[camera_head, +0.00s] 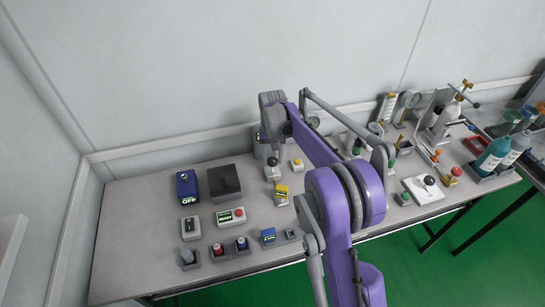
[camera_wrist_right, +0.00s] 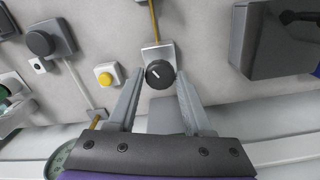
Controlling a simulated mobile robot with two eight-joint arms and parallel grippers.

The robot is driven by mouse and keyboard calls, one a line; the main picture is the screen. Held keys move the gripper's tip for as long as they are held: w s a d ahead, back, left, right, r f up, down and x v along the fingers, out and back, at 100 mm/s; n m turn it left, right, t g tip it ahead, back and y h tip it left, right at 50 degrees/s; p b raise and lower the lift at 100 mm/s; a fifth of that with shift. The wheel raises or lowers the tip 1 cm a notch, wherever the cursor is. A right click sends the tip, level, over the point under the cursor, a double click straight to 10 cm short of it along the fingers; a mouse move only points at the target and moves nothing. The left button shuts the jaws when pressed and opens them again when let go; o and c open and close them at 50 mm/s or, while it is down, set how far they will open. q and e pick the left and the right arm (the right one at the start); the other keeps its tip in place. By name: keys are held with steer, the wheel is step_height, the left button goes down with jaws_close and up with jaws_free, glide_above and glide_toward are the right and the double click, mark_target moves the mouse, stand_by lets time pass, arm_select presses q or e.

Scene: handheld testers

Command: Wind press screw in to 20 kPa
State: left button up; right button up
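A dark round knob (camera_head: 272,161) with a white pointer line stands on a small grey mount on the table. It also shows in the right wrist view (camera_wrist_right: 160,74). My right gripper (camera_wrist_right: 160,88) is open, with one finger on each side of this knob. I cannot tell whether the fingers touch it. In the head view, my purple right arm reaches over the table to it. A dial gauge (camera_wrist_right: 66,158) shows partly at the lower left of the wrist view; its reading is not legible. No part labelled as the press screw can be read. My left gripper is out of view.
A yellow button (camera_head: 297,164) stands close beside the knob. A black box (camera_head: 224,182) and a blue tester (camera_head: 187,187) stand to the left. Small devices line the front. Bottles (camera_head: 492,155) and stands crowd the right. The wall runs close behind.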

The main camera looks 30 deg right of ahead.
mark_target(273, 160)
steer(key=o, duration=0.3)
step_height(273, 160, up, 11)
steer(key=shift+f+p, duration=0.1)
steer(key=shift+p, duration=0.25)
stand_by(0.4)
